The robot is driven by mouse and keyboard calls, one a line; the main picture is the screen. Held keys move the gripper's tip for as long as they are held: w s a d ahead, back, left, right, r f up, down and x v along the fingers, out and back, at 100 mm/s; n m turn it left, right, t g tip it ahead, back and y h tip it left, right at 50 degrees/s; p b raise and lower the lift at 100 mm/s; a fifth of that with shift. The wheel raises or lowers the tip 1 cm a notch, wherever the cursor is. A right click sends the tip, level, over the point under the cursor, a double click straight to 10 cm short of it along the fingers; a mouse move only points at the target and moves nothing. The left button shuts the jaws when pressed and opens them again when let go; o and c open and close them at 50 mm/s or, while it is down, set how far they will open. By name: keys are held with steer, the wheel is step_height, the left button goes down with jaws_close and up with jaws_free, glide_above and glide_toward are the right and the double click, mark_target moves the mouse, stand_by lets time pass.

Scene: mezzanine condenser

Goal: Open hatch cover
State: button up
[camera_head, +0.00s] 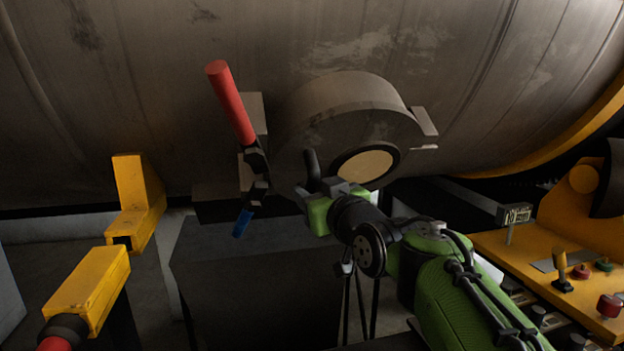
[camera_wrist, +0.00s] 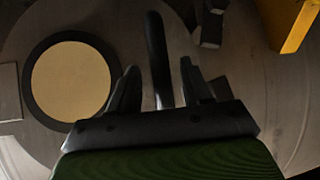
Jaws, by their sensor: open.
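The round grey metal hatch cover (camera_head: 330,128) sits on the short collar (camera_head: 345,90) of the large tank and looks closed. It has a tan disc with a dark rim (camera_head: 365,163), also seen in the wrist view (camera_wrist: 70,80). A dark upright handle (camera_head: 311,163) stands out from the cover's left part. My gripper (camera_head: 322,188) is open at this handle. In the wrist view the handle (camera_wrist: 155,45) rises between the two spread fingers (camera_wrist: 160,80), with gaps on both sides. The handle's lower end is partly hidden by my gripper.
A red-gripped lever (camera_head: 231,102) with a blue tip (camera_head: 241,223) is mounted left of the hatch. Yellow blocks (camera_head: 90,285) stand at the lower left. A yellow control panel (camera_head: 560,265) with knobs and buttons is at the right. A small bracket (camera_head: 424,128) juts from the hatch's right side.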

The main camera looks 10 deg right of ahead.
steer(key=shift+w+a, duration=0.15)
steer(key=shift+w, duration=1.1)
steer(key=shift+s, duration=0.15)
steer(key=shift+c, duration=1)
jaws_close()
